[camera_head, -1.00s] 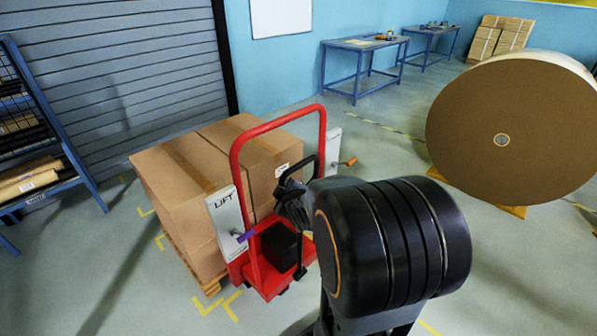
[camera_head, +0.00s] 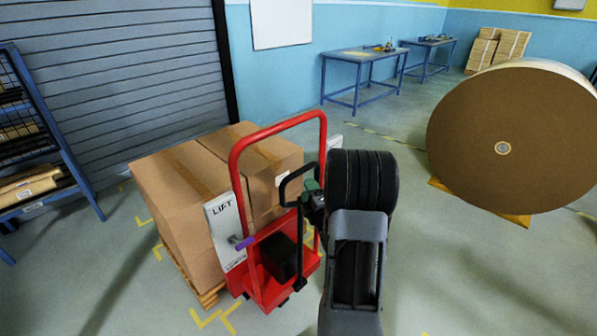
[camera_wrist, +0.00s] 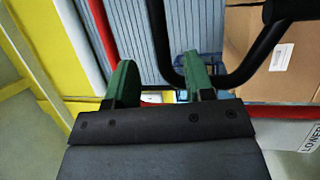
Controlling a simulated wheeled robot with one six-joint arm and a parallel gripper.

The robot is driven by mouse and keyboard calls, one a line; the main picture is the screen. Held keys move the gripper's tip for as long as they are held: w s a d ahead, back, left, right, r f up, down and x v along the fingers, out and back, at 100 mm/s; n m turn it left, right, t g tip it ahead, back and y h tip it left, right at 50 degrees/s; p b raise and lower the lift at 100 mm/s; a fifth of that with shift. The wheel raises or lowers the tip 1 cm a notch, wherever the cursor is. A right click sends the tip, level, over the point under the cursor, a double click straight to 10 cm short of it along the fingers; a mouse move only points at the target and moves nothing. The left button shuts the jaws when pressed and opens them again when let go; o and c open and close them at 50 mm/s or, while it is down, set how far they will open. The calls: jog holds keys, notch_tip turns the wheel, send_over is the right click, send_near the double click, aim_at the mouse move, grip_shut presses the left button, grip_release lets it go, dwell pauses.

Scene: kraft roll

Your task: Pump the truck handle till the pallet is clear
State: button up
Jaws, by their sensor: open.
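The red pallet truck (camera_head: 268,290) stands against a carton load (camera_head: 178,205) on a wooden pallet (camera_head: 212,297). Its black pump handle (camera_head: 286,180) is a loop above a black post. A white LIFT plate (camera_head: 222,222) carries a purple lever (camera_head: 245,243). My gripper (camera_head: 312,189) is beside the handle loop, its green fingers partly visible. In the wrist view my gripper (camera_wrist: 160,82) is open. The black handle bar (camera_wrist: 160,38) runs down the picture between the fingers, then curves behind the right one. I cannot tell contact. The gap under the pallet is unclear.
A large brown paper roll (camera_head: 500,135) stands on the right. A blue rack (camera_head: 80,170) stands at the left, and blue tables (camera_head: 365,55) stand at the back. The red upright frame (camera_head: 322,150) is close to my arm.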

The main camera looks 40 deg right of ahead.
aim_at(299, 172)
jog(key=p+x, duration=0.1)
jog(key=x, duration=0.7)
jog(key=shift+w+r, duration=0.1)
jog(key=shift+w, duration=0.15)
jog(key=shift+c, duration=0.2)
grip_shut()
